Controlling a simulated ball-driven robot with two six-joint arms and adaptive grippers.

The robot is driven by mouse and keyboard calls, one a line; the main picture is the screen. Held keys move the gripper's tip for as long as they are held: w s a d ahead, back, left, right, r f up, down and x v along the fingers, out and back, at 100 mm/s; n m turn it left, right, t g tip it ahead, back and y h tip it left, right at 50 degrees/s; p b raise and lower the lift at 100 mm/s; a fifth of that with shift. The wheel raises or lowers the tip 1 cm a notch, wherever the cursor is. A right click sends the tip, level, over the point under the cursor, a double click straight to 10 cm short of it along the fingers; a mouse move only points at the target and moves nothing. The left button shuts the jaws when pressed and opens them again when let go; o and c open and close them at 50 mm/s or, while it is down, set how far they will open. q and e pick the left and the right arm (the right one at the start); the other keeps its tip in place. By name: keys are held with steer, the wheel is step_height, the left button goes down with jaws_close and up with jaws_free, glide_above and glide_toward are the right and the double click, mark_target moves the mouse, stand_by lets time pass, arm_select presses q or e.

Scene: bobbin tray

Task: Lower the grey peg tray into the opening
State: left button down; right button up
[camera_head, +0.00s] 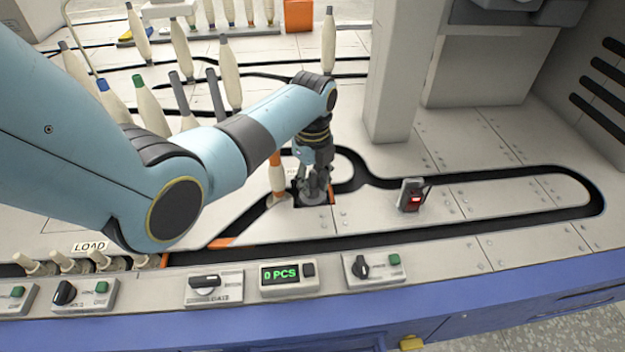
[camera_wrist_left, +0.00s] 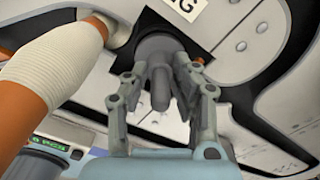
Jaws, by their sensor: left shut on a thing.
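My left gripper (camera_head: 316,190) is shut on the grey peg tray (camera_head: 314,198), a round dark-grey disc with an upright peg. In the left wrist view the fingers (camera_wrist_left: 163,90) close around the peg, and the tray (camera_wrist_left: 154,46) shows beyond them. The opening is a dark square cut in the white deck; its dark edge (camera_wrist_left: 204,36) shows around the tray. The tray is at the opening, but I cannot tell whether it is above it or partly inside. The fingers hide much of the tray in the head view. My right gripper is not in view.
A cream bobbin with an orange base (camera_head: 277,180) stands close left of the opening, also large in the left wrist view (camera_wrist_left: 68,60). A white column (camera_head: 398,80) rises behind. Dark grooves loop across the deck.

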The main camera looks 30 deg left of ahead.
arm_select(q)
steer(key=shift+f, duration=0.55)
stand_by(0.5)
steer(key=c, duration=1.3)
jaws_free()
steer(key=shift+c, duration=0.2)
